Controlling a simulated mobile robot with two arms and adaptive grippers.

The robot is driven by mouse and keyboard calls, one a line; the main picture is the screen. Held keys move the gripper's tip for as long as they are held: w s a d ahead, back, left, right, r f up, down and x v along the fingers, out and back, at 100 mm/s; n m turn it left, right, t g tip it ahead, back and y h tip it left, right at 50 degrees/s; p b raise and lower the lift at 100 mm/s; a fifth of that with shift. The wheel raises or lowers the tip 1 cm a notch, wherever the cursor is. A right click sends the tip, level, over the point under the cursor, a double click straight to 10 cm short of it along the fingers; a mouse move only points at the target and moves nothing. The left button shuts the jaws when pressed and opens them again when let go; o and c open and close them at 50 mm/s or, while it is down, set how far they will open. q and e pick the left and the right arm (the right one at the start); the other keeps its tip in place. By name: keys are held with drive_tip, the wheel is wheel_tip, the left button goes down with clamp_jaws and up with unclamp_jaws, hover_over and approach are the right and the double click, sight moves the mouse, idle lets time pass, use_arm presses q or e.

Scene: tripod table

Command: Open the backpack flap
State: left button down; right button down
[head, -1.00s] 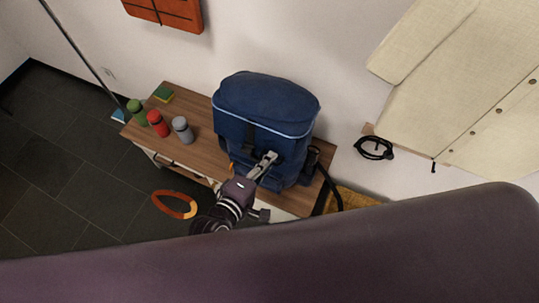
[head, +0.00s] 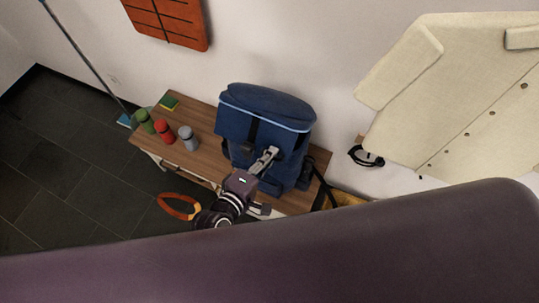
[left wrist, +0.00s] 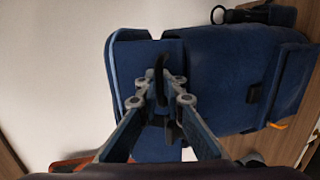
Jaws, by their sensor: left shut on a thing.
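The blue backpack (head: 236,133) stands upright on the wooden bench, its flap (head: 265,102) lying down over the top with a light-blue edge. My left gripper (head: 270,156) reaches in from the front and is at the backpack's front, below the flap edge. In the left wrist view its fingers (left wrist: 161,92) are shut on a dark strap (left wrist: 158,68) at the front of the flap. The fingers hide part of the strap, so I cannot tell whether its buckle is fastened. My right gripper is not in view.
Green (head: 146,121), red (head: 164,131) and grey (head: 188,137) containers stand left of the backpack on the wooden bench (head: 205,113). An orange ring-shaped thing (head: 178,207) is at the bench's front. A cream coat (head: 455,100) hangs at right. Dark tiled floor is free at left.

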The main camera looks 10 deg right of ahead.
use_arm(q)
drive_tip(key=c, duration=2.4)
unclamp_jaws()
drive_tip(key=shift+s+a, duration=0.1)
drive_tip(key=v, duration=1.2)
